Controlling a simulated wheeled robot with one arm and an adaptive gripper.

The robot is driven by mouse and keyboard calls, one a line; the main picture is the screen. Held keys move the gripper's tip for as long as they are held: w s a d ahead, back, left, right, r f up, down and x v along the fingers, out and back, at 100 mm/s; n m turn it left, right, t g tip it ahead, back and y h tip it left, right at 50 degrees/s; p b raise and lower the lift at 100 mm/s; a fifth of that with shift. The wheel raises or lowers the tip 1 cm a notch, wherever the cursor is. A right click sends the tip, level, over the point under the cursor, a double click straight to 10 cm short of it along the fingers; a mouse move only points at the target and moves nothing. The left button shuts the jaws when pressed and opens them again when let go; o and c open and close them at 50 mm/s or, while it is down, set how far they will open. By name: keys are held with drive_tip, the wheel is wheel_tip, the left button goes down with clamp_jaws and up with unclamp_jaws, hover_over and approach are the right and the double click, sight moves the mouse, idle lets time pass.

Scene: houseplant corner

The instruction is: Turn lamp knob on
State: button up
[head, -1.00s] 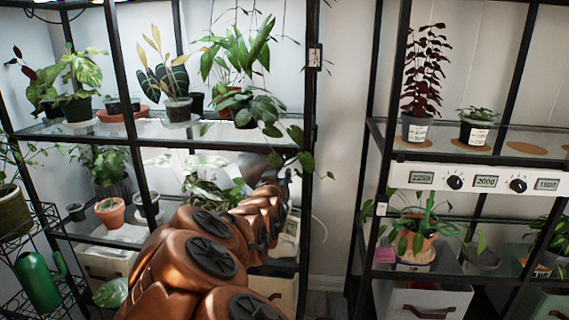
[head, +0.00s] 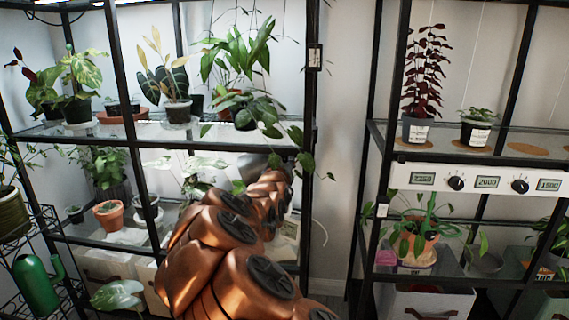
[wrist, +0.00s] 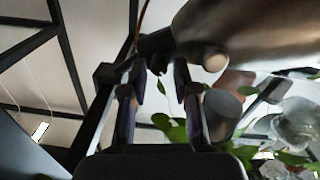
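A large grey metallic body, seemingly the lamp (wrist: 245,28), fills the upper right of the wrist view. A dark stub (wrist: 155,44) sticks out from its left end and looks like the knob, though its shape is hard to make out. My gripper (wrist: 160,72) has its two dark fingers apart, with the tips just below the stub in the picture. I cannot tell whether they touch it. Nothing is seen held between them. In the head view my copper arm reaches to the left shelf rack and the gripper is hidden behind it.
Black posts of the left rack (head: 308,120) stand close by the arm. Green leaves (wrist: 175,130) and pots lie near the fingers. A white panel (head: 405,177) with displays and black knobs (head: 456,183) is on the right rack. A gap separates the racks.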

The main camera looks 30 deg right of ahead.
drive_tip(key=shift+w+d, duration=0.3)
clamp_jaws()
idle(0.3)
